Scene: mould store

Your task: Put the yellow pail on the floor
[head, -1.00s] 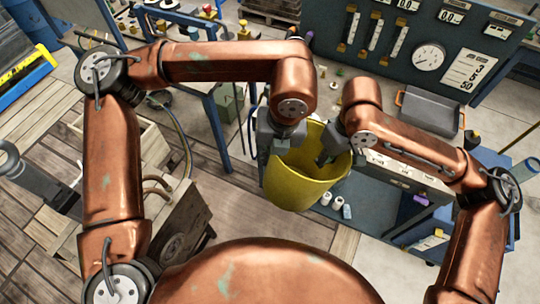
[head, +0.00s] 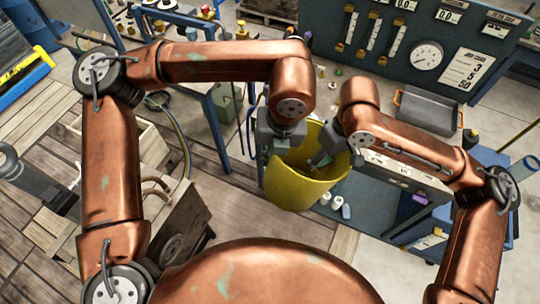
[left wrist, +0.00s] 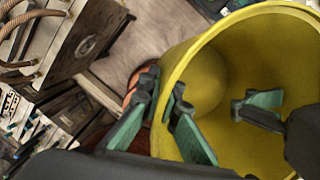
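The yellow pail (head: 296,190) is upright or slightly tilted, its mouth facing up, in the middle of the head view. Its wide opening and inside wall also fill the right of the left wrist view (left wrist: 205,75). My left gripper (head: 281,146) is at the pail's left rim, one finger outside and one inside (left wrist: 165,105), closed on the wall. My right gripper (head: 332,150) is at the right rim; its inner finger stands inside the pail, away from the wall, so it looks open. Its outer finger is hidden. I see no support under the pail.
A blue cart (head: 365,215) with small bottles (head: 338,203) on its lower shelf stands right behind the pail. Wooden crates (head: 160,225) stand at the left. Bare plank floor (head: 245,210) lies between. A gauge panel (head: 400,45) stands at the back.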

